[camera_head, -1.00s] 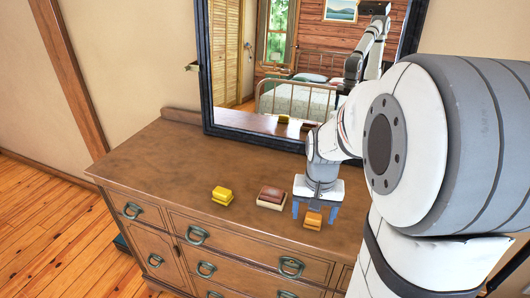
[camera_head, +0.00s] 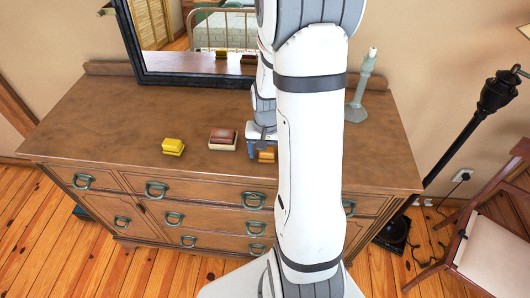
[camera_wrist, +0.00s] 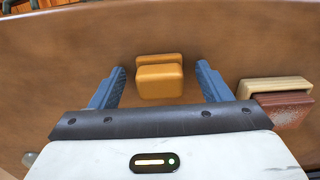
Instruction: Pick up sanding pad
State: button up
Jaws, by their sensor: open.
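Three small two-layered blocks stand in a row on the dresser top, and I cannot tell by name which is the sanding pad. The orange block (camera_head: 267,155) is at the right, partly hidden by my arm. In the wrist view the orange block (camera_wrist: 160,80) shows whole. My gripper (camera_wrist: 160,70) is open, with one blue finger on each side of the orange block and a gap on both sides. The red-brown block with a cream base (camera_head: 223,139) is just left of it; it also shows at the right in the wrist view (camera_wrist: 285,108). The yellow block (camera_head: 173,146) is farther left.
The wooden dresser (camera_head: 110,115) has a framed mirror (camera_head: 185,78) at its back. A grey-green candlestick (camera_head: 358,95) stands at its right end. A black floor lamp (camera_head: 480,120) and a chair (camera_head: 490,245) are to the right. The dresser's left part is clear.

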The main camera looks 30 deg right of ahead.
jog(key=shift+c, duration=0.3)
jog(key=c, duration=1)
jog(key=shift+r, duration=0.1)
notch_tip(320, 180, up, 10)
jog(key=shift+f+b, duration=0.1)
jog(key=shift+b, duration=0.5)
